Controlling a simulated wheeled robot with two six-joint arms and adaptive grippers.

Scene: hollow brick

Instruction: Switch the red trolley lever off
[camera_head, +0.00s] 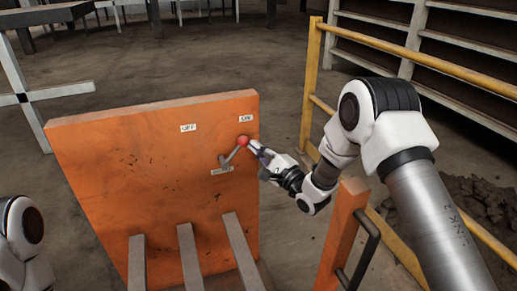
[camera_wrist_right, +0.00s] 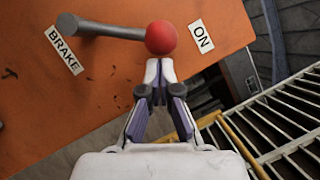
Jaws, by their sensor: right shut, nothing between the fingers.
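The lever (camera_head: 232,155) has a grey rod and a red ball knob (camera_head: 243,140), and is mounted on the orange trolley panel (camera_head: 120,170). The rod leans up and right toward the ON label (camera_head: 246,118); the OFF label (camera_head: 188,128) is to its upper left. My right gripper (camera_head: 256,147) is shut and empty, its tips at the right side of the knob. In the right wrist view the closed fingertips (camera_wrist_right: 159,68) are just below the red knob (camera_wrist_right: 161,38); I cannot tell whether they touch. My left gripper is not in view; only part of my left arm shows.
A BRAKE label (camera_wrist_right: 63,50) is at the lever's base. Grey bars (camera_head: 188,255) stick out from the panel's lower part. An orange post (camera_head: 340,235) with a dark handle and a yellow railing (camera_head: 310,85) are close to my right arm. Open floor lies behind the panel.

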